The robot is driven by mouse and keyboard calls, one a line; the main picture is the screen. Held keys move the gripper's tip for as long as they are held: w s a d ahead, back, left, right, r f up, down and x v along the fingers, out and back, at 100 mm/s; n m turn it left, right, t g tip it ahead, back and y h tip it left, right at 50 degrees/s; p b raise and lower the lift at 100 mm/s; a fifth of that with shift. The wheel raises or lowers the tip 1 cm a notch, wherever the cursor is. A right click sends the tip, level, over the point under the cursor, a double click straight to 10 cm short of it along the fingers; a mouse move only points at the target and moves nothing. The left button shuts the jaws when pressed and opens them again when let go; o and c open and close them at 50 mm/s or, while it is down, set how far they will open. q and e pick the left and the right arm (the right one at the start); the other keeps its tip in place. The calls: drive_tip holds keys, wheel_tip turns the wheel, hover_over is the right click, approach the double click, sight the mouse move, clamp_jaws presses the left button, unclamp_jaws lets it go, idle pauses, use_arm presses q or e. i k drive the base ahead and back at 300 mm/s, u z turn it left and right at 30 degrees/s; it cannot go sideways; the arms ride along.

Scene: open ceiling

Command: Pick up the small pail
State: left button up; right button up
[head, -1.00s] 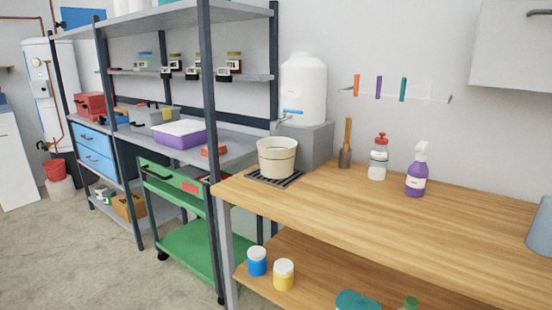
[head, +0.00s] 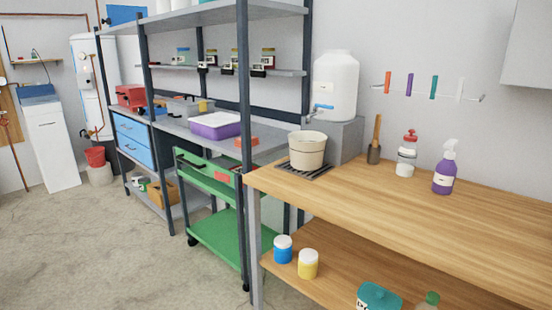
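A small cream pail (head: 307,150) stands upright on a dark slatted grate (head: 291,172) at the left end of the wooden workbench (head: 400,205). It is close to the tap of a white water tank (head: 335,88), which sits on a grey block (head: 344,140) behind it. I cannot see into the bottom of the pail. A red bucket (head: 95,156) is far off at the left, on top of a pale container. Neither of my grippers is in view.
A brush in a holder (head: 374,152), a red-topped jar (head: 406,155) and a purple spray bottle (head: 444,170) stand on the bench. A green cart (head: 215,238) and metal shelving (head: 243,120) are left of it. The floor (head: 90,250) at front left is clear.

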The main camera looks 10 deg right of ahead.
sight(306, 147)
drive_tip(key=u, duration=3.65)
drive_tip(key=i, duration=0.15)
drive_tip(key=z, duration=3.25)
drive_tip(key=i, duration=1.4)
drive_tip(key=z, duration=0.8)
